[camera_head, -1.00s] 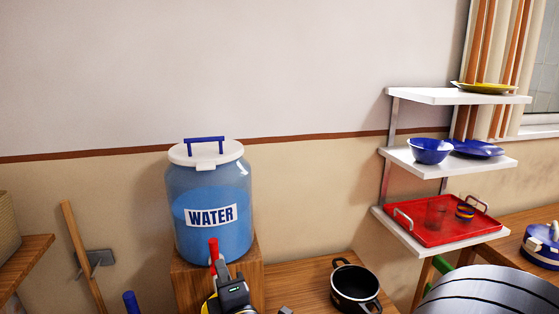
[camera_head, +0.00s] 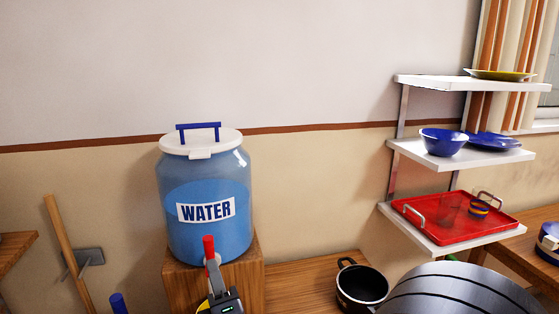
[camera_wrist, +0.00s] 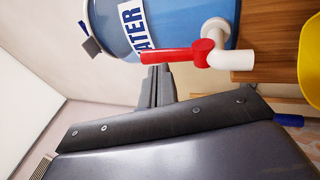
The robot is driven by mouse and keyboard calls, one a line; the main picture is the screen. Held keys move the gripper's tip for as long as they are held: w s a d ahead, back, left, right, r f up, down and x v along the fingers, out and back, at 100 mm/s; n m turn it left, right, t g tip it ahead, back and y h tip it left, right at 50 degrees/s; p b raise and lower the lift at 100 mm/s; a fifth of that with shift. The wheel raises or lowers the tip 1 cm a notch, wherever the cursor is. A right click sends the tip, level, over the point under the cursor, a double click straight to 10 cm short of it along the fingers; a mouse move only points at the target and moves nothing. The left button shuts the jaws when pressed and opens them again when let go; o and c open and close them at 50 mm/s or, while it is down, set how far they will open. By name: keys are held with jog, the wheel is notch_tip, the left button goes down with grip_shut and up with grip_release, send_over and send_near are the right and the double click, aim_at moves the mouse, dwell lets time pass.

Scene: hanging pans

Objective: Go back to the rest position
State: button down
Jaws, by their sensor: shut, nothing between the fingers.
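My gripper (camera_wrist: 157,88) shows in the wrist view as dark fingers closed together, empty, with their tips close by the red tap lever (camera_wrist: 170,54). Whether they touch it I cannot tell. The lever sits on a white tap (camera_wrist: 215,45) at the base of the blue water jar (camera_wrist: 185,12). In the head view the jar (camera_head: 207,180) stands upright with its lid on, and the red lever (camera_head: 208,248) shows just above my dark wrist.
The jar stands on a wooden block (camera_head: 247,285). A black pot (camera_head: 361,287) sits to its right on the wooden counter (camera_head: 300,280). White wall shelves (camera_head: 410,153) hold a blue bowl (camera_head: 443,141) and a red tray (camera_head: 450,230). A yellow object (camera_wrist: 310,70) shows in the wrist view.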

jog(key=shift+s+f+n+t+y+b, duration=0.15)
jog(key=shift+f+t+y+b, duration=0.15)
jog(key=shift+b, duration=0.3)
jog(key=shift+s+f+n+t+y+b, duration=0.1)
jog(key=shift+f+n+t+b, duration=0.1)
jog(key=shift+t+b, duration=0.3)
jog(key=shift+s+d, duration=0.1)
jog(key=shift+d+r, duration=0.1)
jog(key=shift+r, duration=0.05)
